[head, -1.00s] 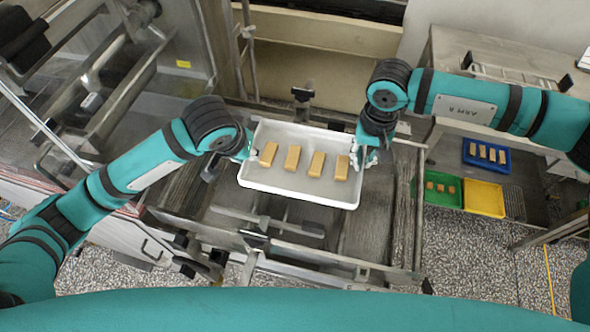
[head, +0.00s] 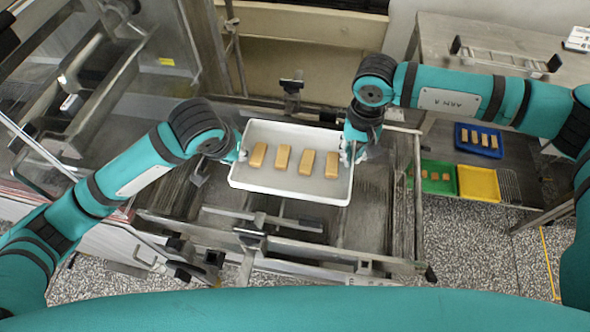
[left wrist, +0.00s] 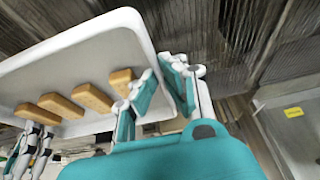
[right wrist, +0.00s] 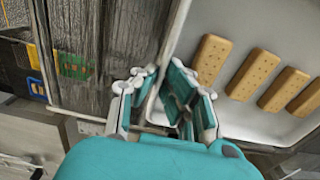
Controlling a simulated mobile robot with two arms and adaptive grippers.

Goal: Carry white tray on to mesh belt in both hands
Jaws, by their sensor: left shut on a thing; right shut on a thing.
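The white tray (head: 275,182) is held between my two arms in the head view, roughly level. It carries a row of several tan biscuits (head: 283,157). My left gripper (head: 240,152) is shut on the tray's left edge; the left wrist view shows its fingers (left wrist: 162,82) around the rim. My right gripper (head: 348,152) is shut on the right edge, its fingers (right wrist: 165,90) on the rim in the right wrist view. The grey mesh belt (head: 377,190) lies under and beside the tray, partly hidden by it. In the left wrist view the belt (left wrist: 240,40) appears below the tray.
Metal rails and bars (head: 330,255) frame the belt at the front. A clear-panelled machine (head: 130,80) stands at the left. At the right are a blue tray (head: 462,147) and a green tray (head: 408,178) holding biscuits, and a yellow tray (head: 480,184).

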